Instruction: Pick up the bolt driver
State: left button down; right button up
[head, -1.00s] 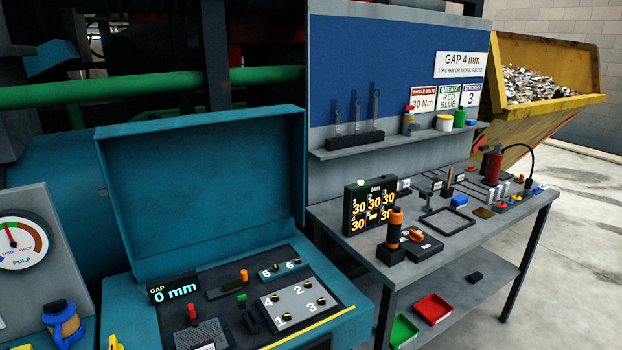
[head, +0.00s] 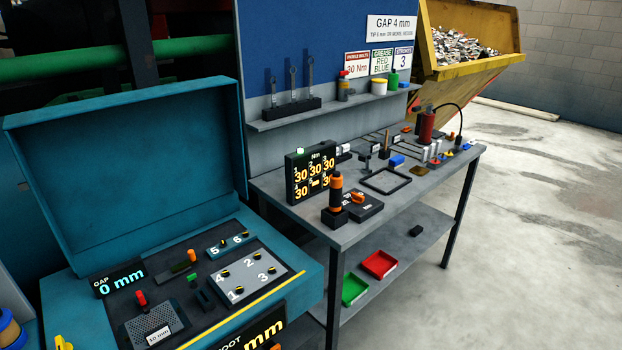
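The bolt driver (head: 335,193), orange and black, stands upright in a black holder (head: 335,217) at the near left corner of the grey workbench (head: 262,186). Beside it on the right is a black box with an orange knob (head: 357,198). Behind it stands a black "Nm" display (head: 311,173) with orange numbers, several reading 30. Neither of my grippers shows in the head view.
A teal open-lidded console (head: 130,170) with a "GAP 0 mm" readout fills the left. A red tray (head: 379,264) and a green tray (head: 355,289) lie on the bench's lower shelf. A yellow skip (head: 480,66) stands behind. Concrete floor at right is clear.

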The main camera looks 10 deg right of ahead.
aim_at(336, 180)
jog(key=i+l+u, duration=0.1)
jog(key=u, duration=0.35)
jog(key=l+u, duration=0.2)
jog(key=u, duration=0.25)
jog(key=l+u, duration=0.5)
jog(key=l, duration=0.6)
